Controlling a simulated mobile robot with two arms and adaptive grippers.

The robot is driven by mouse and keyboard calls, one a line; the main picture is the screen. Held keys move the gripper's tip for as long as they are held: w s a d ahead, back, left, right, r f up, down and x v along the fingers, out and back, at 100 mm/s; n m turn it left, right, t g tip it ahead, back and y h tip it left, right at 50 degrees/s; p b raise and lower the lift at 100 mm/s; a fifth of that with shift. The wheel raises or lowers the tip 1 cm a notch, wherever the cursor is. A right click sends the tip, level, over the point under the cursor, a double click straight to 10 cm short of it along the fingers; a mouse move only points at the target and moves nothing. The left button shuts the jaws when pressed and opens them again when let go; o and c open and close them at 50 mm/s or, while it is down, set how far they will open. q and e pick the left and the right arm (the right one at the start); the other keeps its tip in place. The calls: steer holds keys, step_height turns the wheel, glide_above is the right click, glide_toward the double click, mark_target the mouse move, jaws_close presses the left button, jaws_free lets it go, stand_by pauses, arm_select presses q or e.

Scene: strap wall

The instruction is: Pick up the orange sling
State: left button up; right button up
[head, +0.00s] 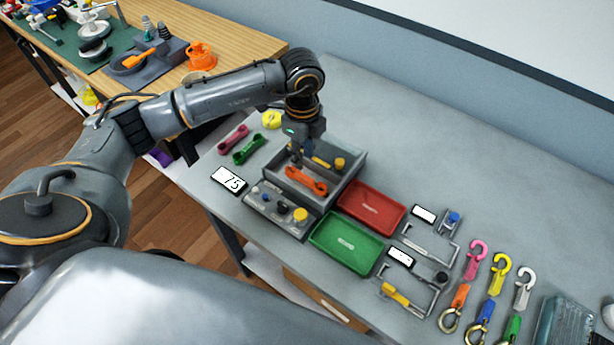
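The orange sling (306,181) appears to be the short orange strap with two rounded ends. It lies in the front part of an open grey test box (344,178). My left gripper (296,158) points down over the box, just behind the orange strap in the picture. Its fingertips are small and partly hidden, so I cannot tell whether they are open or touch anything. Similar pink (233,138) and green (248,149) straps lie on the table left of the box. My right gripper is not in view.
Metal frames and several coloured hooks lie farther right. The table behind is clear.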

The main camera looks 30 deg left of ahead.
mark_target(306, 178)
arm_select(q)
step_height(306, 178, down, 3)
steer(key=shift+w+d, duration=0.1)
steer(key=shift+d, duration=0.05)
step_height(306, 178, down, 4)
steer(key=p, duration=0.2)
steer(key=shift+d+p, duration=0.15)
steer(key=shift+p, duration=0.15)
steer(key=shift+f, duration=0.65)
jaws_close()
